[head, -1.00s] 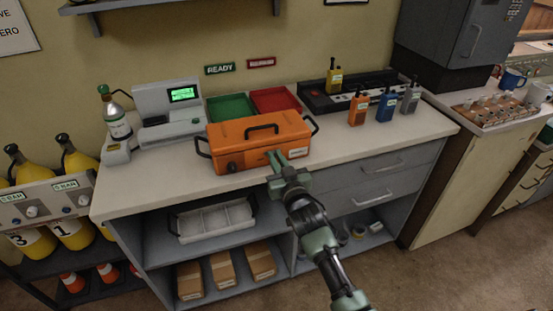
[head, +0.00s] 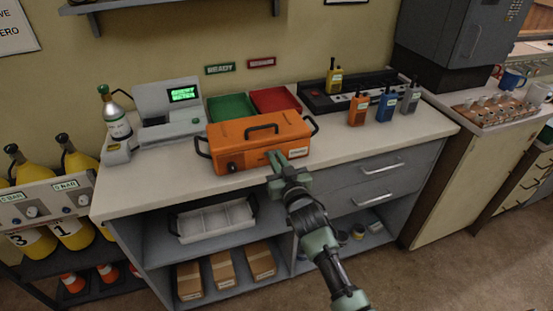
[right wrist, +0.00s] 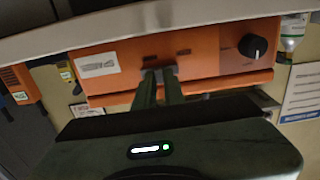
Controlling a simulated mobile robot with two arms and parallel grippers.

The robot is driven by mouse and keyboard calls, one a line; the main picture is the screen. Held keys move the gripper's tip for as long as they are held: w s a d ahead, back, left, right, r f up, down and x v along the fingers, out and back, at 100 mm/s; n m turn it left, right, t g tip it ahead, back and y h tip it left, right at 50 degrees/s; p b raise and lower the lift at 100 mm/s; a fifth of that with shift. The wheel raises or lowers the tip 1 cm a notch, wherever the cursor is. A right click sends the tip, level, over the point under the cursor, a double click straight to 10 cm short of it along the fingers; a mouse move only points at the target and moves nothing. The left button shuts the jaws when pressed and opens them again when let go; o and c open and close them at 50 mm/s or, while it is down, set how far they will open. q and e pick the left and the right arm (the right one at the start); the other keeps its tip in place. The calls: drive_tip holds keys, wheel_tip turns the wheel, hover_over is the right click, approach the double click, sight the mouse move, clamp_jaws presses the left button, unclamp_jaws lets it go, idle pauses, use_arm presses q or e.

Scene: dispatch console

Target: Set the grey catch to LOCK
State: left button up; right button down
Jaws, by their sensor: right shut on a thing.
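An orange case (head: 258,133) with a black top handle and side handles stands near the front edge of the counter. Its front has a dark round knob (head: 232,167), which also shows in the right wrist view (right wrist: 252,46), and a white label (right wrist: 97,64). The small grey catch (right wrist: 160,72) is on that front, mostly hidden by my fingers. My right gripper (head: 275,157) reaches the case front from below right. In the right wrist view its fingers (right wrist: 160,84) are shut on the catch. Two small dark markings beside the catch are too blurred to read. My left gripper is out of view.
Behind the case are a green tray (head: 230,106) and a red tray (head: 275,100). A device with a lit green display (head: 184,95) stands to the left. Several radios and a black charger strip (head: 312,98) are to the right. The counter's front strip (head: 370,140) is clear.

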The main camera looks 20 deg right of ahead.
drive_tip(key=shift+s+a, duration=0.1)
drive_tip(key=shift+a, duration=1.35)
drive_tip(key=c, duration=1.5)
unclamp_jaws()
drive_tip(key=s+b, duration=0.1)
drive_tip(key=s, duration=0.6)
drive_tip(key=shift+s+d, duration=0.1)
drive_tip(key=shift+s, duration=0.25)
